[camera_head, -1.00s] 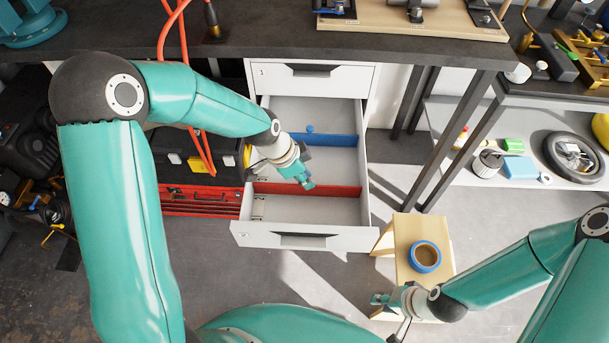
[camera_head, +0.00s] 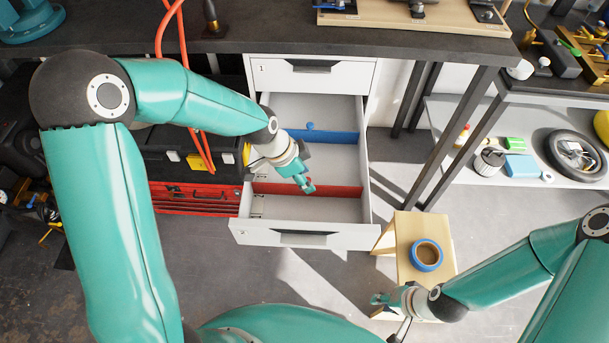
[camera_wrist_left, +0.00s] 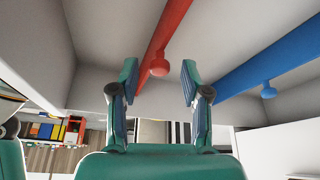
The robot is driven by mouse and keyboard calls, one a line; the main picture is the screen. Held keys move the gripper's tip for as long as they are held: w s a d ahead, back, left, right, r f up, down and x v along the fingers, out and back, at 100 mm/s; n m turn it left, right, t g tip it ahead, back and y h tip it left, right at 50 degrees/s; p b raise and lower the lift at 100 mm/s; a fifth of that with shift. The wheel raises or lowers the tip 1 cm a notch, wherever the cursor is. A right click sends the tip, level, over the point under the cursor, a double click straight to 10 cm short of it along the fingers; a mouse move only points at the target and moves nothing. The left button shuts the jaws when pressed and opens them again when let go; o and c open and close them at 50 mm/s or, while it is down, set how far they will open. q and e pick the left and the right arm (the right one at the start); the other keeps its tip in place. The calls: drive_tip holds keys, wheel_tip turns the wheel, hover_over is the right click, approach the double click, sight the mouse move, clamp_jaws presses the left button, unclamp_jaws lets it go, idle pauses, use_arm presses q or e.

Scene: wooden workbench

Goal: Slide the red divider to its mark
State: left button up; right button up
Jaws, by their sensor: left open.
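The red divider (camera_head: 340,191) stands across the open lower drawer (camera_head: 348,209), towards its front. The blue divider (camera_head: 335,138) stands farther back, with its own blue knob (camera_head: 310,126). My left gripper (camera_head: 309,187) is inside the drawer at the red divider. In the left wrist view its open fingers (camera_wrist_left: 159,78) stand on either side of the red knob (camera_wrist_left: 159,67), with a gap on both sides. Small dark marks (camera_head: 259,201) show on the drawer's left wall; which is the red divider's mark I cannot tell. My right gripper (camera_head: 380,300) is by the stool; its jaw gap is unclear.
The dark bench top (camera_head: 280,38) runs above the drawers. A wooden stool (camera_head: 408,228) with a roll of blue tape (camera_head: 426,256) stands right of the drawer. A red toolbox (camera_head: 195,198) lies to the left. The drawer's front compartment is empty.

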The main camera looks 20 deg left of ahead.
use_arm(q)
drive_tip(key=v, duration=1.1)
drive_tip(key=shift+a+r, duration=0.15)
drive_tip(key=shift+r, duration=0.1)
drive_tip(key=shift+s, duration=0.15)
